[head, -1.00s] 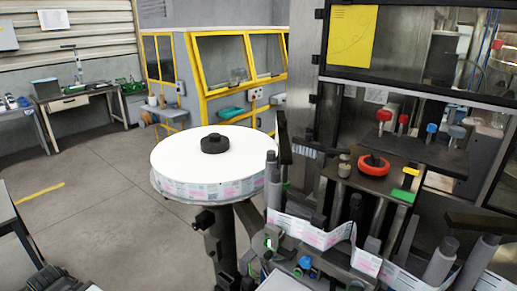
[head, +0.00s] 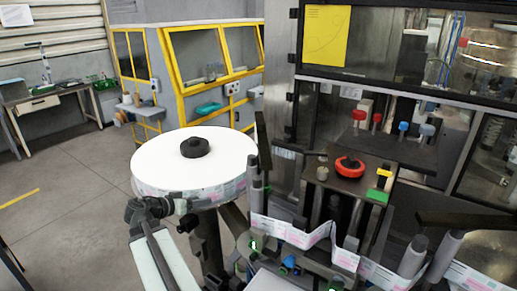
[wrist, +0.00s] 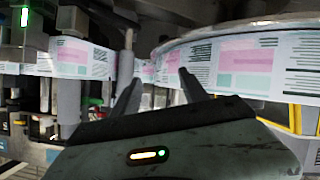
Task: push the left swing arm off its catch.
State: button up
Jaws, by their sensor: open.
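In the head view a dark upright bar (head: 263,147), which looks like the left swing arm, stands just right of the big label reel (head: 165,162). Its catch cannot be made out. My gripper (head: 190,204) is in front of the reel's lower edge, left of the bar and apart from it. In the wrist view my gripper (wrist: 160,90) has its two fingers apart with nothing between them. The printed reel side (wrist: 245,60) is beyond them at right, and a grey post (wrist: 68,75) is at left. That view looks upside down.
Grey rollers (head: 256,192) carry the label web (head: 300,236) across the machine front. A red knob (head: 350,165) sits on a dark block. Another dark bar (head: 465,220) is at right. Open floor (head: 75,210) lies left of the reel.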

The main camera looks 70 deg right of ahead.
jog(key=s+d+r+m+g+h, duration=0.1)
jog(key=s+d+r+m+g, duration=0.1)
jog(key=s+d+r, duration=0.4)
jog(key=s+d+r+m+g+h+p, duration=0.1)
jog(key=s+d+r+m+g+h, duration=0.1)
jog(key=s+d+r, duration=0.4)
jog(key=s+d+m, duration=0.1)
jog(key=s+d, duration=0.3)
jog(key=d, duration=0.1)
jog(key=shift+s+d+m+h, duration=0.15)
jog(key=shift+s+m+h, duration=0.15)
jog(key=shift+s, duration=0.1)
jog(key=shift+r, duration=0.1)
grip_shut()
dwell(0.3)
